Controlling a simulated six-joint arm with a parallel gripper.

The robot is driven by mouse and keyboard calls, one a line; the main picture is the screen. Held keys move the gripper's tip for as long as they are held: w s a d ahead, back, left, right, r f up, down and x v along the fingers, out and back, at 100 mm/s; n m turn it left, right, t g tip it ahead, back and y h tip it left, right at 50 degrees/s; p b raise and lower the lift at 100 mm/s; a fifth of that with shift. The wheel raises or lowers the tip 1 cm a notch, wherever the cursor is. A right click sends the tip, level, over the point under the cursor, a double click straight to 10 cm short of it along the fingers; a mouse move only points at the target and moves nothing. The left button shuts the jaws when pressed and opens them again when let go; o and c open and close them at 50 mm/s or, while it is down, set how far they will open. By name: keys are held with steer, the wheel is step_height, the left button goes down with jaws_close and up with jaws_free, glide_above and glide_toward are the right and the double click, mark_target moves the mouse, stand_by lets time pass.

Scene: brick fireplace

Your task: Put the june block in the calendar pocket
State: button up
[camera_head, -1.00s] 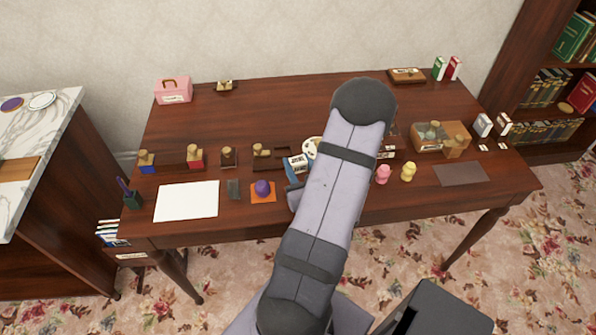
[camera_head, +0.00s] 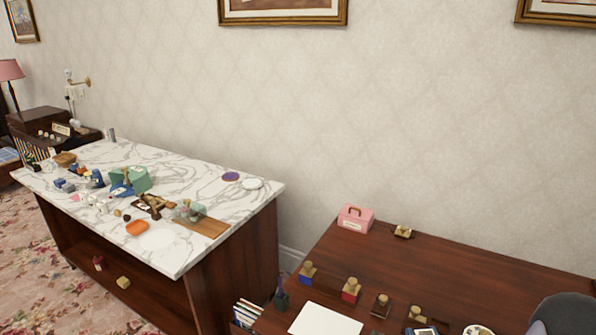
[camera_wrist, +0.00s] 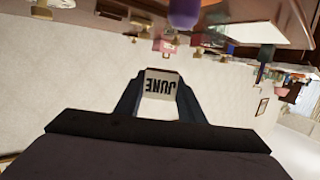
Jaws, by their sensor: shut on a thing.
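The june block (camera_wrist: 161,84) is a pale block with dark letters reading JUNE, upside down in the wrist view. My gripper (camera_wrist: 160,92) is shut on it, one dark finger on each side. The block is held clear, with wall behind it in the picture. In the head view only a dark rounded part of my arm shows at the bottom right corner; my gripper is out of that view. I cannot make out the calendar pocket for certain in either view.
The brown desk (camera_head: 455,268) is at the lower right of the head view, with a pink case (camera_head: 355,219), wooden-knobbed blocks and white paper (camera_head: 325,321). A marble-topped counter (camera_head: 150,160) with many small objects stands left. A gap separates them.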

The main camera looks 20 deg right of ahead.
steer(key=w+a+n+y+p, duration=0.1)
steer(key=w+a+n+y, duration=0.1)
steer(key=a, duration=0.7)
steer(key=w+a+n+g+y+p, duration=0.1)
steer(key=w+a+n+y+p, duration=0.1)
steer(key=a+y, duration=0.3)
steer(key=w+a+f+n+y+p, duration=0.1)
steer(key=a+n+y, duration=0.3)
steer(key=a, duration=0.9)
steer(key=shift+w+a+n+g+p, duration=0.3)
steer(key=shift+w+p, duration=0.1)
steer(key=shift+w, duration=0.25)
steer(key=shift+d+f, duration=0.1)
steer(key=s+d+m+h+b, duration=0.1)
steer(key=s+d+m+h, duration=0.2)
steer(key=d, duration=0.8)
steer(key=s+d+m+h+b, duration=0.2)
steer(key=d+m+h, duration=0.3)
steer(key=d, duration=0.6)
steer(key=s+d+m+h+b, duration=0.2)
steer(key=s+d+m+h, duration=0.2)
steer(key=d+h, duration=0.4)
steer(key=s+d, duration=0.1)
steer(key=d, duration=0.3)
steer(key=shift+r+m+g, duration=0.3)
steer(key=shift+r+g, duration=0.05)
steer(key=shift+g, duration=0.05)
steer(key=shift+s, duration=0.1)
